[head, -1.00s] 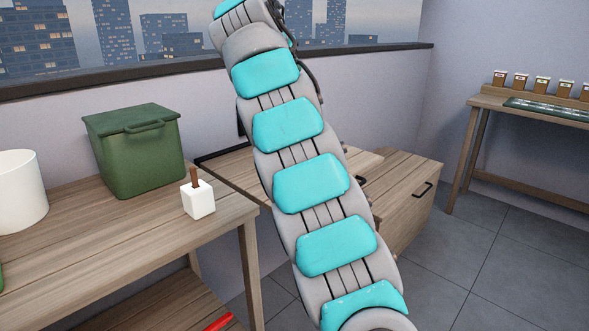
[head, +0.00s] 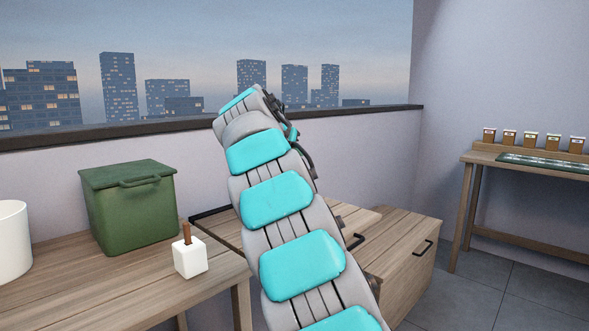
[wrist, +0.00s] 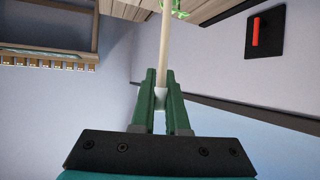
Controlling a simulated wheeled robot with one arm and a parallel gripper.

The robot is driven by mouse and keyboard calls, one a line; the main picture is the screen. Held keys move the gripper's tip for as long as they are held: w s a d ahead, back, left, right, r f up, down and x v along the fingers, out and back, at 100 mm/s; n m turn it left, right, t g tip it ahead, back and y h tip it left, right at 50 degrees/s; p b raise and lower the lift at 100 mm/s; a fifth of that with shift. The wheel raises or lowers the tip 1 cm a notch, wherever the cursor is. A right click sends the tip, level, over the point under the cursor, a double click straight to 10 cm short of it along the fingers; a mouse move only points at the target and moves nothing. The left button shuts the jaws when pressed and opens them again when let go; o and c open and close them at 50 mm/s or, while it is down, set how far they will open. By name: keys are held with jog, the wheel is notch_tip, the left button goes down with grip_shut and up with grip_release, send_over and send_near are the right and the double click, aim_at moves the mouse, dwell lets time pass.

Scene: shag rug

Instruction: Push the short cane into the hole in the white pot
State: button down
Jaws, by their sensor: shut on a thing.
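A small white block-like pot (head: 190,260) stands near the right end of the wooden table in the head view. A short brown stick (head: 187,234) stands nearly upright out of its top; how deep it sits cannot be seen. A larger white pot (head: 10,243) is cut off at the left edge; its inside is hidden. In the wrist view my gripper (wrist: 161,85) has green fingers shut on a pale rod (wrist: 165,35), which extends away from the fingers. A white piece shows between the fingers. My gripper is hidden in the head view. I cannot tell whether the rod is the short cane.
A green lidded bin (head: 130,205) stands behind the small pot on the table (head: 120,288). Wooden cabinets (head: 402,255) are at the centre right. A far bench (head: 520,178) holds several small jars. In the wrist view a green object (wrist: 178,8) is by the rod's far end.

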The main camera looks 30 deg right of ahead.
jog(key=shift+f+b, duration=0.85)
jog(key=shift+f, duration=0.8)
jog(key=shift+f, duration=0.15)
jog(key=c, duration=0.9)
grip_release()
jog(key=v, duration=1.2)
jog(key=shift+a+b, duration=0.1)
jog(key=shift+b, duration=0.25)
